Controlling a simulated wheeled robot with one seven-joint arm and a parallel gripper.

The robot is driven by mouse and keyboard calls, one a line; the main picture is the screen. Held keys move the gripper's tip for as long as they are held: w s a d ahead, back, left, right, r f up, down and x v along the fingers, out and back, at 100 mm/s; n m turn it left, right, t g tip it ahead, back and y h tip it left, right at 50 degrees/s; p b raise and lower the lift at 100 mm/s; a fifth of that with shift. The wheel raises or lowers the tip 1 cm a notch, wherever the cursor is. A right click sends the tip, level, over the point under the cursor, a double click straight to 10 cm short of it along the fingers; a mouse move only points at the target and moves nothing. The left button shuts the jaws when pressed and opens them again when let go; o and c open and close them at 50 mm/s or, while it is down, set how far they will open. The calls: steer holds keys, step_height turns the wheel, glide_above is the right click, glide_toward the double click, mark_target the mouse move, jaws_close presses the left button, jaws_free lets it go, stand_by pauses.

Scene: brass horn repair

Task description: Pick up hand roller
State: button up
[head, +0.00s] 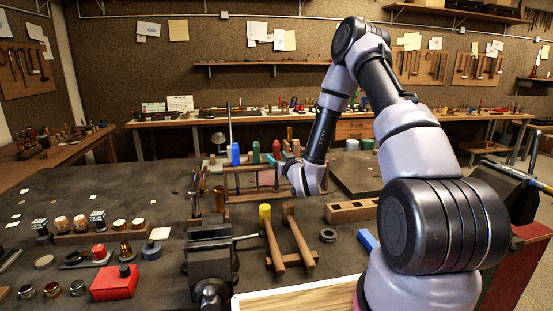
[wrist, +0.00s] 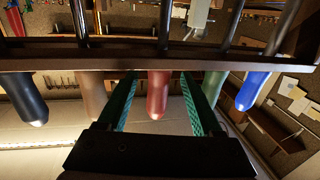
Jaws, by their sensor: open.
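A wooden tool rack (head: 232,194) stands on the dark bench, holding upright tools with coloured handles. It spans the wrist view (wrist: 60,58), where the handles point down in the picture. A red handle (wrist: 158,92) is in the middle there, and also shows in the head view (head: 276,148). My gripper (wrist: 158,82) is open, its teal fingers on either side of the red handle, with gaps visible. It also shows at the rack in the head view (head: 278,163). Which tool is the hand roller I cannot tell for sure; the tool heads are mostly hidden.
A blue handle (wrist: 252,90), a green handle (head: 256,152), a tan handle (wrist: 92,95) and a navy handle (wrist: 28,100) share the rack. A vise (head: 210,255), two mallets and a slotted wooden block (head: 352,211) are in front.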

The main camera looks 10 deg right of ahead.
steer(key=w, duration=0.4)
steer(key=shift+w+a+r, duration=0.1)
steer(key=shift+a+r, duration=0.1)
steer(key=shift+a, duration=0.15)
jaws_close()
steer(key=shift+r, duration=0.1)
